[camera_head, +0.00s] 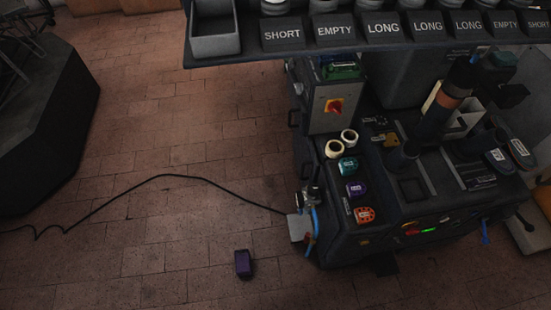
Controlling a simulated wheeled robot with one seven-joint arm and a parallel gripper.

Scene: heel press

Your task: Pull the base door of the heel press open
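The heel press (408,225) is a dark machine at the right of the head view, seen from above at an angle. Its top carries coloured pieces, and a green light glows on its front edge. The lower front and side of its base are steeply foreshortened and dark. I cannot make out the base door clearly, nor tell whether it is open or shut. My gripper cannot be made out in this view.
A dark rack (350,56) with labelled bins spans the top right. A black cable (165,177) runs across the brick floor (150,120) to the press. A dark platform (50,120) stands at left. The floor between is mostly clear.

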